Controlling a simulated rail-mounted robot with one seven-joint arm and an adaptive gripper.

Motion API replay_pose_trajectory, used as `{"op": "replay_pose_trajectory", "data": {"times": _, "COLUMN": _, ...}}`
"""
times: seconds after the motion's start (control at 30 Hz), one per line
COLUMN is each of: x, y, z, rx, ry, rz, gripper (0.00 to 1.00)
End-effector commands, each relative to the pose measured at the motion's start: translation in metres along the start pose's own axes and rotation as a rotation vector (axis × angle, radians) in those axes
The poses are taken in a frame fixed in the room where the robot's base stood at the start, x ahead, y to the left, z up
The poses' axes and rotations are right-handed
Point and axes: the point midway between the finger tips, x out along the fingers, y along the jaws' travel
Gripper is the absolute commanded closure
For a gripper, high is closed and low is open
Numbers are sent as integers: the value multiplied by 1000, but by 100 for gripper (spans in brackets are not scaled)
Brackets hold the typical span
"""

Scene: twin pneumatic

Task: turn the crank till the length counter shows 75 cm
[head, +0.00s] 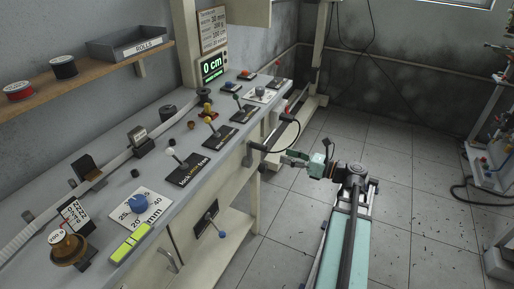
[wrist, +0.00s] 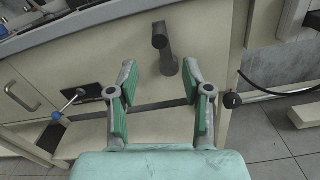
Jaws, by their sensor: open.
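The length counter (head: 212,67) is a green-lit display at the back of the bench and reads 0 cm. The crank (wrist: 161,40) is a dark grey arm with a handle on the bench's front panel; in the head view it sticks out from the bench front (head: 258,147). My gripper (wrist: 157,76) is open and empty, its green-padded fingers pointing at the panel. In the wrist view the crank appears between and just beyond the fingertips; I cannot tell the exact gap. In the head view my gripper (head: 288,158) is close to the crank, in front of the bench.
A blue-knobbed lever (head: 210,222) sits on a black plate lower on the bench front, left of the crank. Several levers, a blue dial (head: 138,203) and spools stand on the bench top. A black cable (head: 297,130) hangs near the crank.

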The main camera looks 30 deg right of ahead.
Motion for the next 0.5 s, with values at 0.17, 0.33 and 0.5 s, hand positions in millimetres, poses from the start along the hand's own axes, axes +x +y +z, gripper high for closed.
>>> {"op": "replay_pose_trajectory", "data": {"times": 0.17, "x": 36, "y": 0, "z": 0, "rx": -1, "ry": 0, "rz": 3, "gripper": 50}}
{"op": "replay_pose_trajectory", "data": {"times": 0.33, "x": 69, "y": 0, "z": -1, "rx": -1, "ry": 1, "rz": 3, "gripper": 50}}
{"op": "replay_pose_trajectory", "data": {"times": 0.5, "x": 98, "y": 0, "z": -1, "rx": -1, "ry": 1, "rz": 3, "gripper": 50}}
